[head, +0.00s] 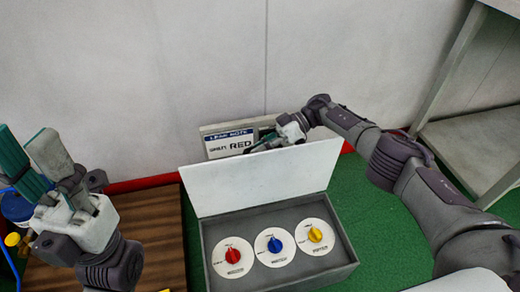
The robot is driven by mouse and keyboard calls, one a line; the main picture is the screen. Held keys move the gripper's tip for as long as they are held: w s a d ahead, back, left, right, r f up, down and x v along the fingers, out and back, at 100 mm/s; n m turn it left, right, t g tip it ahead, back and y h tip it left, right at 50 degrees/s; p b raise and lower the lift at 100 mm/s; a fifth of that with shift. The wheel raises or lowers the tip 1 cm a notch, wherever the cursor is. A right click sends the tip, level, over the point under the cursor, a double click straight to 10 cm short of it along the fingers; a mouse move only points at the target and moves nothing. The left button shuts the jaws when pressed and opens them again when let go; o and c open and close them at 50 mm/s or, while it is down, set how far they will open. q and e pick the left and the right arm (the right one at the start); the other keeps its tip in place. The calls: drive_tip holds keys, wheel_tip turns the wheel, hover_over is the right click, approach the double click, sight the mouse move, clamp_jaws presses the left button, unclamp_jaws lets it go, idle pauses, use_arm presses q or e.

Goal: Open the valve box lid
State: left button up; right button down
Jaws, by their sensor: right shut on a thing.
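The valve box (346,268) is a grey open-topped box on the green floor. Its white lid (262,182) stands raised at the back edge, roughly upright. Inside are three white dials with a red knob (233,256), a blue knob (274,245) and a yellow knob (315,234). My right gripper (262,143) reaches in from the right, at the lid's upper edge. It is shut on the lid, with its fingertips partly hidden there. My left gripper (35,160) is at the far left, away from the box, with its fingers apart and empty.
A sign (225,142) reading "LEAK NOTE" and "RED" stands behind the lid, close to my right fingers. A brown wooden platform (160,235) lies left of the box. A grey shelf unit (470,140) stands at the right. A pale wall is behind.

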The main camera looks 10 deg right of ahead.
drive_tip(key=shift+f, duration=0.1)
drive_tip(key=c, duration=1.4)
unclamp_jaws()
drive_tip(key=shift+c, duration=0.2)
wheel_tip(320, 180, up, 10)
